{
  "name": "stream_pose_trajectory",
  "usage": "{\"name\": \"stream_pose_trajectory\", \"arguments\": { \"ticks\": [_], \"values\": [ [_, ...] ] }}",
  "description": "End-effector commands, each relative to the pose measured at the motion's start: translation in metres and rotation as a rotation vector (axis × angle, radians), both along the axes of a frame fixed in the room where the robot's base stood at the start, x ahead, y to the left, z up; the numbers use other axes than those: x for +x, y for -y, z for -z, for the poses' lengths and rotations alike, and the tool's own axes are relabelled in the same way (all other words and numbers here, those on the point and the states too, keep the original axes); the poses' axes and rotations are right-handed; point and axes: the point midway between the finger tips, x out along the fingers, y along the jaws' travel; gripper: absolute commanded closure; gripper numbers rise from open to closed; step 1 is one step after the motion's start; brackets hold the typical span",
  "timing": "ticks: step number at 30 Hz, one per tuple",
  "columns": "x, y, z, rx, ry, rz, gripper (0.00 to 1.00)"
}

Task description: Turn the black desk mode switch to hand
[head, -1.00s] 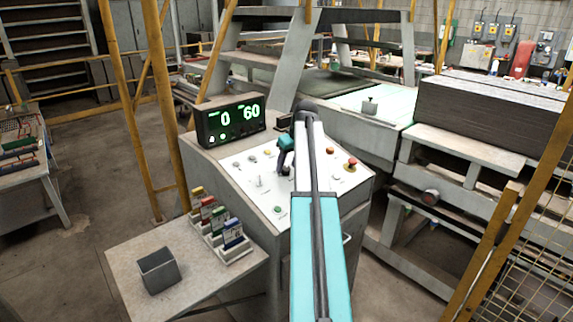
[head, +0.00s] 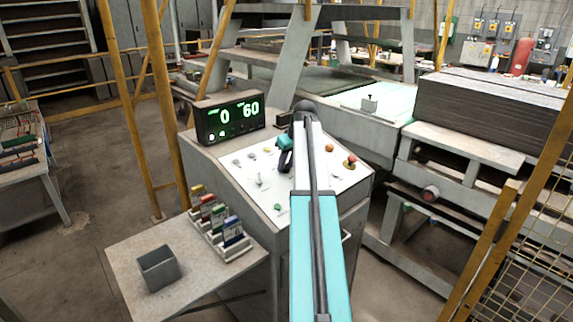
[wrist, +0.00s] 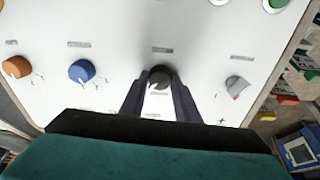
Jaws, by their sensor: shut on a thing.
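The black desk mode switch (wrist: 159,76) is a round dark knob with a pale pointer mark, on the white panel of the control desk (head: 345,183). In the wrist view my gripper (wrist: 160,84) has its two dark fingers on either side of the knob, shut on it. The pointer mark faces down and slightly left in that view. In the head view my gripper (head: 286,163) reaches down to the panel, and my arm hides part of the desk. The switch cannot be made out there. The labels are too small to read.
Near the switch are a blue knob (wrist: 81,71), an orange knob (wrist: 16,67) and a grey-red switch (wrist: 237,86). A display (head: 230,118) stands at the desk's back left. A red button (head: 350,162) is at the right. A side table (head: 125,262) holds a grey box.

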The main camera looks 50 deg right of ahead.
Motion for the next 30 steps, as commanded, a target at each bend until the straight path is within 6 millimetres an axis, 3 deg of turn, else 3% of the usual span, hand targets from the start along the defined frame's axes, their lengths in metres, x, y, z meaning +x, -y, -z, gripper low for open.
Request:
{"name": "stream_pose_trajectory", "arguments": {
  "ticks": [11,30],
  "values": [
    [0.0003,0.0013,0.0013,-0.040,-0.002,-0.130,0.94],
    [0.0013,0.0016,0.0015,-0.184,-0.011,-0.634,0.94]
  ]
}}
